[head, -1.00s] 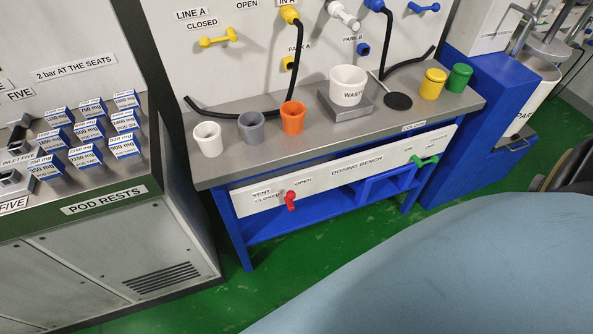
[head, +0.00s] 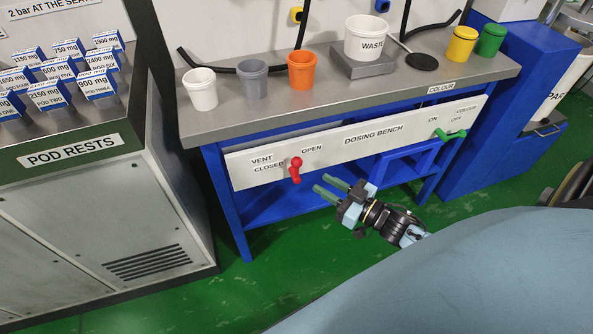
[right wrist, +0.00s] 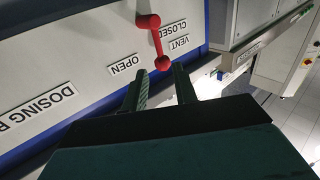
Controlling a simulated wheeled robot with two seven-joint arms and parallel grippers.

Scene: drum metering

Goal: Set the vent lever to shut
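The red vent lever (head: 296,169) is on the white front panel of the dosing bench, between the CLOSED and OPEN labels. The lever (right wrist: 158,42) also shows in the right wrist view, just beyond my fingertips. My right gripper (head: 326,187) is open and empty, below and to the right of the lever in the head view. Its two green fingers (right wrist: 162,86) are apart, with the lever's near ball in front of the gap; contact cannot be told. My left gripper is not in view.
The bench top (head: 310,115) holds white, grey and orange cups, a waste tub (head: 366,38), and yellow and green pots. A green colour lever (head: 452,135) is at the panel's right. The pod rests cabinet (head: 90,190) stands left. Green floor is clear below.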

